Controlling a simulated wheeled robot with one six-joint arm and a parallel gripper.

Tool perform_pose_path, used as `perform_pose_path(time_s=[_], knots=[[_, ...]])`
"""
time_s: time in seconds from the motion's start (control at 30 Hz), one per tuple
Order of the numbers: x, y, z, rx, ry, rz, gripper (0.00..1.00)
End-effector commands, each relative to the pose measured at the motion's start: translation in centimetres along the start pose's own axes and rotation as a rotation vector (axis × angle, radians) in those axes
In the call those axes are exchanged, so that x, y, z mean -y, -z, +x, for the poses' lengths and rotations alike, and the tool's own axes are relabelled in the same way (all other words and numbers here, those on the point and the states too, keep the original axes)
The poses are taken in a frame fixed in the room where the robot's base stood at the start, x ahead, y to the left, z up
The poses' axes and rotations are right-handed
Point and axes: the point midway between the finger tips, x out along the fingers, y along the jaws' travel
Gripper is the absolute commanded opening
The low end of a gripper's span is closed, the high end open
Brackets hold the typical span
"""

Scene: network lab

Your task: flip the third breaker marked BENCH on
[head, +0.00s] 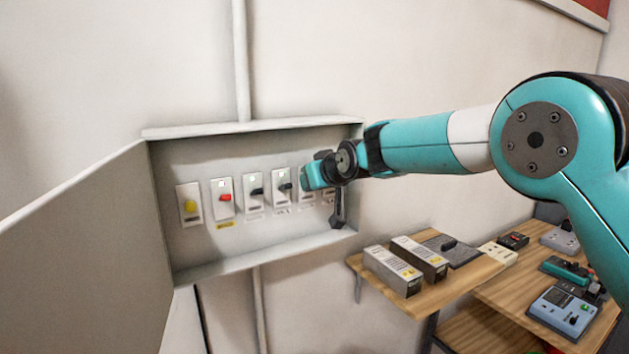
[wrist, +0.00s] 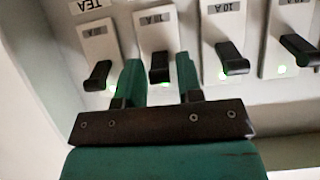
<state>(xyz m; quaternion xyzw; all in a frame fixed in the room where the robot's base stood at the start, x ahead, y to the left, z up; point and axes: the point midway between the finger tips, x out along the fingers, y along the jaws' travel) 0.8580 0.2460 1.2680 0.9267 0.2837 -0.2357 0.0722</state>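The breaker between my fingers (wrist: 155,33) is a white plate with a black lever and a lit green light, second from the left in the wrist view. Its name label is not visible, so I cannot read BENCH. My gripper (wrist: 160,75) has its two green fingers apart, one on each side of this lever; a small gap seems to show. In the head view my gripper (head: 308,178) is at the right part of the open breaker box (head: 250,262) and hides most of the breaker behind it.
Neighbouring black-lever breakers (wrist: 220,30) stand close on both sides, with green lights lit; the left one (wrist: 97,42) bears a TEA label. A red switch (head: 225,197) and yellow button (head: 190,206) are further left. The box door (head: 80,250) hangs open. A wooden shelf (head: 420,301) holds grey boxes.

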Motion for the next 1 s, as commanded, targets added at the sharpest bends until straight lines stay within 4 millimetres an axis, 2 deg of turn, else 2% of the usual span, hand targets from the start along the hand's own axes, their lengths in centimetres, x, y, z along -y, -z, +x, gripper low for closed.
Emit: perform_pose_path(time_s=[0.03, 0.1, 0.37, 0.53, 0.67, 1.0], knots=[[0.0, 0.1, 0.0, -0.002, -0.001, 0.0, 0.44], [0.0, 0.1, 0.0, -0.002, -0.001, 0.0, 0.59], [0.0, 0.0, 0.0, -0.001, 0.0, 0.0, 0.59], [0.0, 0.0, -1.1, -0.003, 0.0, 0.0, 0.59], [0.0, -0.2, -3.2, -0.004, 0.0, 0.0, 0.59], [-0.1, -0.3, -11.7, -0.006, -0.002, 0.0, 0.59]])
